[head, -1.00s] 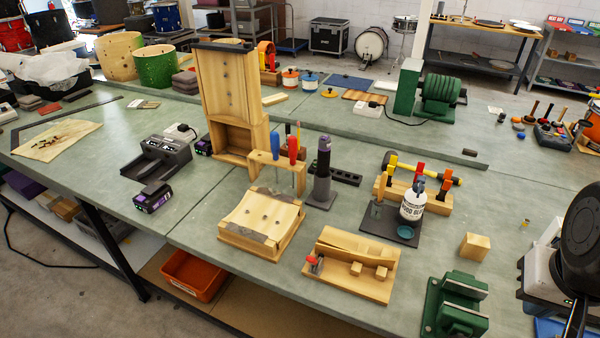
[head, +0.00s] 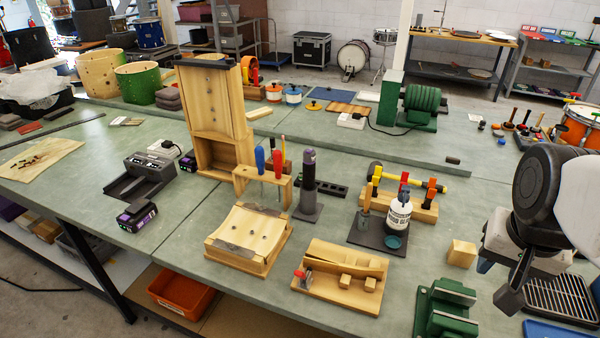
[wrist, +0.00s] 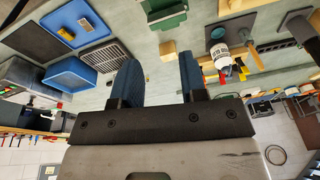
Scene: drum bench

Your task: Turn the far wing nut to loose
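A wooden block with a curved top (head: 249,232) and metal strips stands at the bench's front middle, with small dark fittings on top. A tall wooden stand (head: 215,118) behind it carries small dark fittings on its sloped board. These fittings are too small for me to tell which is the far wing nut or how it is turned. My gripper (head: 508,292) is at the right of the head view, well away from both. In the wrist view my gripper (wrist: 158,78) has two blue-grey fingers apart with nothing between them.
A wooden jig with a red knob (head: 340,278), a green vise (head: 444,308), a wood cube (head: 462,253) and a glue bottle (head: 398,213) stand between my gripper and the block. A screwdriver rack (head: 262,180) stands behind the block. A blue tray (wrist: 72,74) shows in the wrist view.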

